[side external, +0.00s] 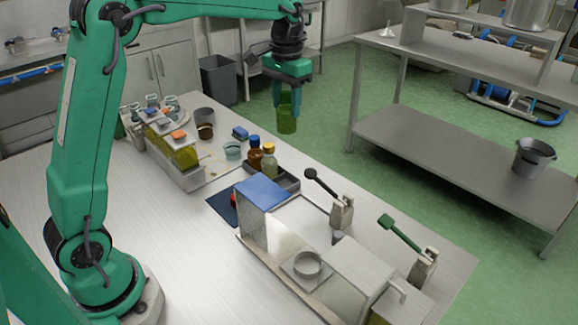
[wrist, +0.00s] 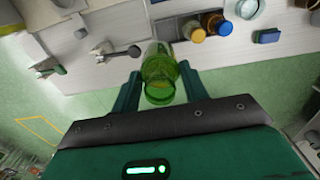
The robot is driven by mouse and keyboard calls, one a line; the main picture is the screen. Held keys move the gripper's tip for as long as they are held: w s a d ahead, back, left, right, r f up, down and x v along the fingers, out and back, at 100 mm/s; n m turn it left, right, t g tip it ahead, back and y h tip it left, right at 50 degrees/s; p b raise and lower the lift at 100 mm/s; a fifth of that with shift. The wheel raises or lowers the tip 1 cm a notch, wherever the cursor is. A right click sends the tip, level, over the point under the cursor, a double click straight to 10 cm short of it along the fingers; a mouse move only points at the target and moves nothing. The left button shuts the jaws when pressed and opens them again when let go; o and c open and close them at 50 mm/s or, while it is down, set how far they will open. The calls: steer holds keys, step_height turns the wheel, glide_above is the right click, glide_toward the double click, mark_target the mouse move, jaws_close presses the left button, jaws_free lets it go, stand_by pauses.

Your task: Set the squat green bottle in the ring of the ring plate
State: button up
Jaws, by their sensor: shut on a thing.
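The squat green bottle (side external: 287,126) is see-through green glass. My gripper (side external: 288,108) is shut on it and holds it in the air beyond the table's far edge, over the green floor. In the wrist view the bottle (wrist: 160,72) sits between the two fingers of my gripper (wrist: 160,88). The ring plate (side external: 308,266), a small pale plate with an upright grey ring, lies near the front of the table, well apart from the bottle. The ring looks empty. I cannot make out the ring plate in the wrist view.
A blue-topped box (side external: 263,193) stands just behind the ring plate, and a pale block (side external: 362,267) with a handle stands to its right. Two levers, one black (side external: 322,184) and one green (side external: 400,233), rise at the right.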

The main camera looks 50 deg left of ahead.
steer(key=s+d+n, duration=0.1)
steer(key=s+d, duration=0.6)
steer(key=d, duration=0.4)
steer(key=s+d+n, duration=0.2)
steer(key=s+d, duration=0.5)
steer(key=d, duration=0.4)
step_height(320, 180, down, 11)
steer(key=shift+s+f, duration=0.1)
steer(key=shift+f, duration=0.2)
steer(key=shift+f, duration=1.75)
steer(key=shift+f, duration=1.6)
stand_by(1.2)
steer(key=o, duration=0.9)
